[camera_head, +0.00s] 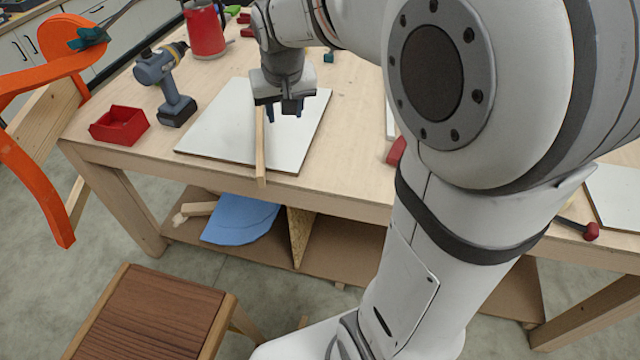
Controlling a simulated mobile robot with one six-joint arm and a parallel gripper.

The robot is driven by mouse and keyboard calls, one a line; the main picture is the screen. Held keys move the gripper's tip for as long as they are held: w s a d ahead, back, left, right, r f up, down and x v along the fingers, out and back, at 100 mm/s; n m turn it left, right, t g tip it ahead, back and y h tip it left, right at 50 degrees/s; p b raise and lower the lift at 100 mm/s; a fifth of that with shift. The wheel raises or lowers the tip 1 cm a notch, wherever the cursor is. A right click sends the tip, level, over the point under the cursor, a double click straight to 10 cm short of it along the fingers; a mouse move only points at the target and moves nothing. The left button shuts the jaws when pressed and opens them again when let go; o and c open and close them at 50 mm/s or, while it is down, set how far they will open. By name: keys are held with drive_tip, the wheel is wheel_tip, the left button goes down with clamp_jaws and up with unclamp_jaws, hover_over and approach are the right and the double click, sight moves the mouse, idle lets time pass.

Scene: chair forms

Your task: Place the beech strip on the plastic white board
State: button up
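The beech strip (260,147) is a thin, pale wooden bar over the plastic white board (215,125). Its near end reaches past the board's front edge, and its far end meets my gripper in the picture. I cannot tell whether it rests flat on the board. The board lies flat on the workbench. My gripper (285,111) points down over the board, with its two dark fingers apart. The strip shows just left of the left finger, and nothing is visible between the fingers.
The wooden workbench (340,165) carries a red bin (119,125), a cordless drill (168,85) and a red kettle-like vessel (205,30) on the left. An orange chair form (40,75) stands far left. A wooden stool (150,315) is in front. My arm hides the bench's right part.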

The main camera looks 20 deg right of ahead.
drive_tip(key=s+f+n, duration=0.1)
drive_tip(key=s+f, duration=0.1)
drive_tip(key=s, duration=1.7)
drive_tip(key=shift+s+f+y, duration=0.3)
drive_tip(key=shift+s+f, duration=0.05)
